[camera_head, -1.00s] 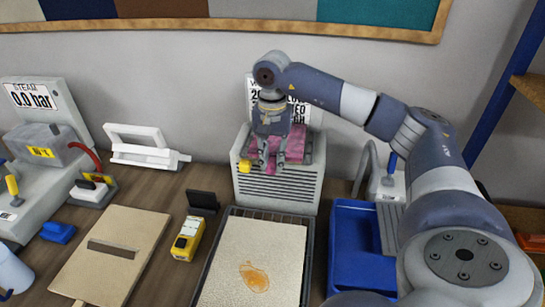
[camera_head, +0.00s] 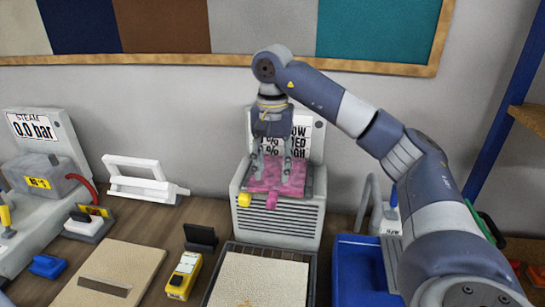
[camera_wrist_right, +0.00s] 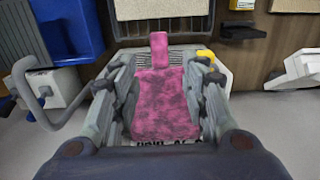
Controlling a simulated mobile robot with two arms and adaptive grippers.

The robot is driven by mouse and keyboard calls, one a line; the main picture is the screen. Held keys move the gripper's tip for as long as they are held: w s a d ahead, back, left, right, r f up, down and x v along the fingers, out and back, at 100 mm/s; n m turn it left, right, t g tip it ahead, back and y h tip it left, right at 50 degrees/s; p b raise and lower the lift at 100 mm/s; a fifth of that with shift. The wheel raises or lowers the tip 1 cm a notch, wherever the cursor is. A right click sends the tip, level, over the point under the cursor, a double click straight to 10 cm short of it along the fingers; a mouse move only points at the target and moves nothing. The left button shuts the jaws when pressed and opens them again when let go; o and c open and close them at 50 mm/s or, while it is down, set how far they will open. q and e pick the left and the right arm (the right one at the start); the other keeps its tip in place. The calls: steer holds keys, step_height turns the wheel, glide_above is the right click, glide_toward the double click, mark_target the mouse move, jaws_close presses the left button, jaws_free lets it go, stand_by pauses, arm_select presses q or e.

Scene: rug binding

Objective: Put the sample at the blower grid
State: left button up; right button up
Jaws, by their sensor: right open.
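The sample, a mottled pink piece with a tab at its front (camera_head: 271,201), lies on the grid on top of the grey blower (camera_head: 278,222). The wrist view also shows the pink sample (camera_wrist_right: 163,105) with its tab pointing away from the gripper. My right gripper (camera_head: 272,174) points down just over the sample. Its fingers (camera_wrist_right: 158,70) are spread apart on either side of the sample, with nothing clamped between them. My left gripper is not in view.
A yellow knob (camera_head: 244,199) sits at the blower's front left. A tray with a beige rug piece (camera_head: 262,280) lies in front. A blue bin (camera_head: 352,270) stands to the right. A steam unit (camera_head: 42,150) and a white-handled tool (camera_head: 140,180) are at left.

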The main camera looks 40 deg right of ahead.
steer(key=shift+r+p, duration=0.55)
steer(key=shift+r, duration=1.65)
steer(key=shift+f, duration=0.1)
